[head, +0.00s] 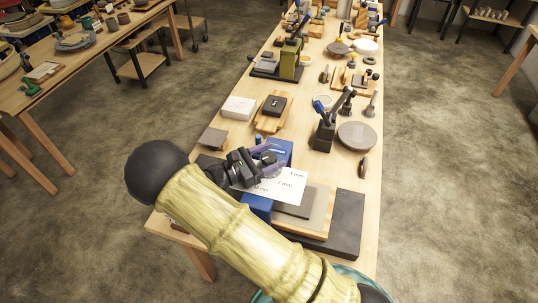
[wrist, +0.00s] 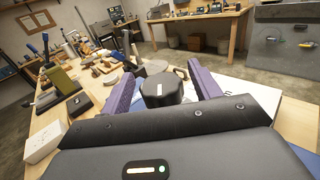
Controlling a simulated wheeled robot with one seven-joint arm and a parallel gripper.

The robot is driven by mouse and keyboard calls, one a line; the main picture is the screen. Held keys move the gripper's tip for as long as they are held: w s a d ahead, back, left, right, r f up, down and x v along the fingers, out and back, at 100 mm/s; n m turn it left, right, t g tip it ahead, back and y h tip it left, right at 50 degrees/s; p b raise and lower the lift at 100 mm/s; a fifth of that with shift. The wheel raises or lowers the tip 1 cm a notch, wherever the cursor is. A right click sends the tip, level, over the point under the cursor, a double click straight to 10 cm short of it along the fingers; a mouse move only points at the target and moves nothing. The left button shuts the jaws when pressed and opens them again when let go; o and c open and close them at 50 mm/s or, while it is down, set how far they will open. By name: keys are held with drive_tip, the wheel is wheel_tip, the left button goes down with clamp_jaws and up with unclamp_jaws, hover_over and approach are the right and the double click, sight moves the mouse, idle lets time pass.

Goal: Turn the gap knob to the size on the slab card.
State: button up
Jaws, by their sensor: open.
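My gripper (head: 270,158) has purple fingers and is open over the near part of the long table. In the wrist view, a dark round knob (wrist: 161,92) with a white pointer line stands between the two open fingers (wrist: 164,80). I see no clear contact with it. A white panel (head: 287,187) beside the knob carries printed sizes; "4 mm" and "7 mm" are readable, and a third is partly hidden by my gripper. Blue machine parts (head: 280,151) show behind and below the panel. I cannot pick out a separate slab card.
A black tool stand (head: 324,134), a round grey disc (head: 357,136) and a white box (head: 238,107) stand farther along the crowded table.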

drive_tip(key=c, duration=1)
drive_tip(key=shift+o, duration=0.2)
